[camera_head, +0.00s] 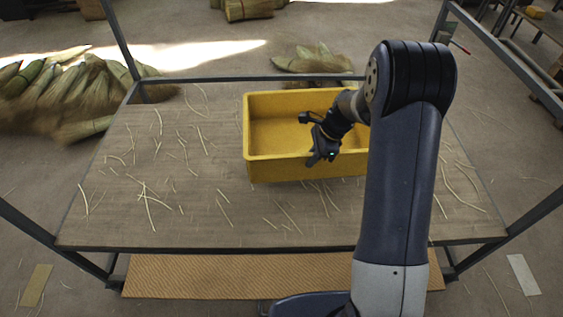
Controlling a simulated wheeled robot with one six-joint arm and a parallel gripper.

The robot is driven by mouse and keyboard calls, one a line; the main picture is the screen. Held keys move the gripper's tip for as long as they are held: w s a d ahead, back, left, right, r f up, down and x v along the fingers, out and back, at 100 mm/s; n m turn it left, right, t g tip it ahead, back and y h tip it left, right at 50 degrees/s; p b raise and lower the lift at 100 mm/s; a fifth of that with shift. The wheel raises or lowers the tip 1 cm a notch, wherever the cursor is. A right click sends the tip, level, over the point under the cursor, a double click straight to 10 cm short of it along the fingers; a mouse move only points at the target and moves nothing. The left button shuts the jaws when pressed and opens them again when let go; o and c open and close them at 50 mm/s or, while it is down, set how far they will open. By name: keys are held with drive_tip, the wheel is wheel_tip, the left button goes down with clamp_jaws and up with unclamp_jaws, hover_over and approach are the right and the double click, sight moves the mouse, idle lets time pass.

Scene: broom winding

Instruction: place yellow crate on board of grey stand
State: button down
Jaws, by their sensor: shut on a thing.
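The yellow crate (268,168) is over the far middle part of the board (150,210) of the grey stand (280,244). It is upright and looks empty where I can see inside. I cannot tell whether its underside touches the board or is slightly above it. My gripper (313,160) is at the crate's near wall, shut on its rim. My arm hides the crate's right end and part of the board to the right.
Loose straws lie over the board, with wide free room left of the crate. The stand's grey posts rise at the corners. A ribbed tan mat (220,277) lies below the front edge. Broom bundles (75,95) lie on the floor at left.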

sight(308, 177)
drive_tip(key=shift+w+a+m, duration=0.1)
drive_tip(key=shift+w+m, duration=0.2)
drive_tip(key=shift+m, duration=0.1)
drive_tip(key=shift+f, duration=4.7)
drive_tip(key=shift+b, duration=0.3)
drive_tip(key=shift+f, duration=0.15)
drive_tip(key=c, duration=1.6)
unclamp_jaws()
drive_tip(key=shift+s, duration=0.1)
drive_tip(key=shift+o, duration=0.2)
drive_tip(key=v, duration=1.2)
drive_tip(key=shift+s, duration=0.2)
